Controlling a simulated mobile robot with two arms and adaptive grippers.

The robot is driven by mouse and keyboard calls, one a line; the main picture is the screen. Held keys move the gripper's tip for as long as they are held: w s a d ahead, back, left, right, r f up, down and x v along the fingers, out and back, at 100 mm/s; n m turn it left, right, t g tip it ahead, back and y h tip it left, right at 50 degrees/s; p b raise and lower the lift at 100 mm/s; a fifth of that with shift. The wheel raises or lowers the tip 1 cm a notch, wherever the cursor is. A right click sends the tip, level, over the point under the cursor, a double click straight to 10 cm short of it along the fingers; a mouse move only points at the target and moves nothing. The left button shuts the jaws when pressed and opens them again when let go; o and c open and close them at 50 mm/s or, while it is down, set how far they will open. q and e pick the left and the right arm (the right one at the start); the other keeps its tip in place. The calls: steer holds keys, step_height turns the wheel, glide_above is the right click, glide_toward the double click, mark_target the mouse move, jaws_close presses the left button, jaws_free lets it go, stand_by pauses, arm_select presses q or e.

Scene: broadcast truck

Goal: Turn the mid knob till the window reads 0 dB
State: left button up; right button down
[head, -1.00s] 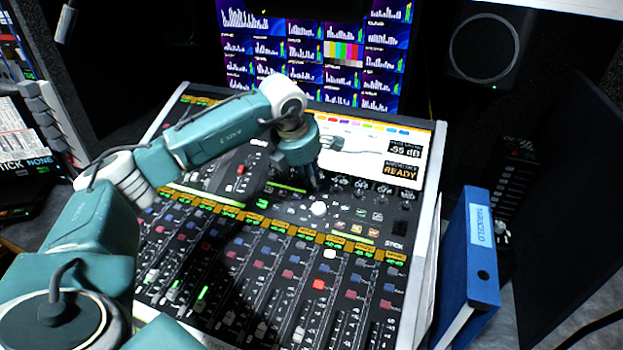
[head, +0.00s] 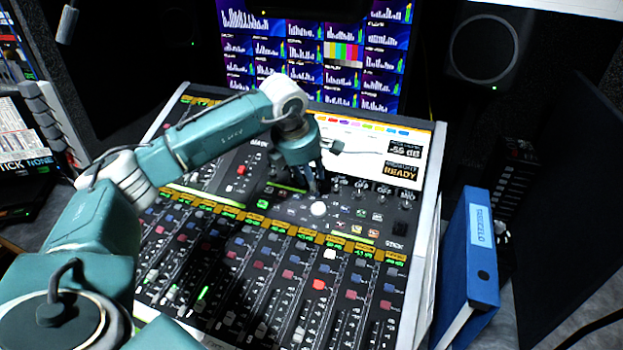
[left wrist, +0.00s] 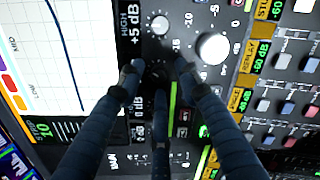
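My left gripper (left wrist: 158,72) is over the row of small knobs on the mixing console, fingers pointing at the panel. In the head view the gripper (head: 314,186) hides the knobs below it. In the left wrist view its fingers stand apart on either side of a dark, shadowed knob (left wrist: 157,74), with a third finger below it. I see no clear grip on it. A neighbouring white-capped knob (left wrist: 160,25) sits beside a window (left wrist: 131,24) reading HIGH +5 dB. The mid knob's own window is hidden by a finger. My right gripper is not in view.
A large white knob (left wrist: 213,48) stands close to the fingers; it also shows in the head view (head: 318,208). The console screen (head: 365,150) has a panel (head: 404,149) reading -55 dB. A blue binder (head: 478,260) stands to the right. Fader rows fill the front.

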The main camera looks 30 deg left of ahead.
arm_select(q)
steer(key=shift+r, duration=0.1)
steer(key=v, duration=1.1)
steer(key=shift+s+r, duration=0.2)
steer(key=shift+r, duration=0.15)
